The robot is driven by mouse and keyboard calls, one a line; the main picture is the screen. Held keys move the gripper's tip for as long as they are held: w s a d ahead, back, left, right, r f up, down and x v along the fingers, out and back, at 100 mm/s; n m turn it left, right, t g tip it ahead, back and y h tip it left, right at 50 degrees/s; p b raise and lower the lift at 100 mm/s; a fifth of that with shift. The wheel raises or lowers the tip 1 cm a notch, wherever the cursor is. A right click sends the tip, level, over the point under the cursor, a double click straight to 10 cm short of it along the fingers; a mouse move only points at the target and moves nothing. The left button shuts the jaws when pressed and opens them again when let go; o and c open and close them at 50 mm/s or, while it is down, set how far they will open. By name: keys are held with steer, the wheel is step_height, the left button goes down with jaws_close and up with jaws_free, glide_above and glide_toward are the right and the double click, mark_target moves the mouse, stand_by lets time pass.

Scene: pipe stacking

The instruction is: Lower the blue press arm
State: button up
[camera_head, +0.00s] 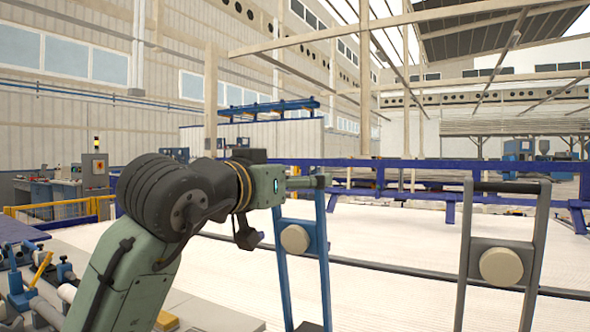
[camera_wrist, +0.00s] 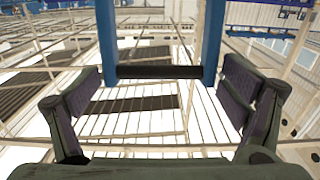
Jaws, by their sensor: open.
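The blue press arm (camera_head: 325,262) stands upright in the middle of the head view. It is a frame of two blue uprights with a cream disc (camera_head: 295,239) on its cross plate. Its black handle bar (camera_wrist: 160,72) spans the two blue posts at the top of the wrist view. My gripper (camera_head: 300,183) is at the top end of this frame. In the wrist view my gripper (camera_wrist: 163,82) is open, its dark pads set wide to left and right. The bar lies across the gap between the fingertips; I cannot tell whether they touch it. Nothing is held.
A similar grey press arm (camera_head: 538,262) with a black top bar and cream disc (camera_head: 501,267) stands upright to the right. A blue rail (camera_head: 400,164) runs behind both. Blue clamps (camera_head: 20,290) are at the lower left. Open space lies between the two arms.

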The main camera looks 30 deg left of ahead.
steer(key=shift+w, duration=0.65)
steer(key=shift+c, duration=0.6)
steer(key=c, duration=1.4)
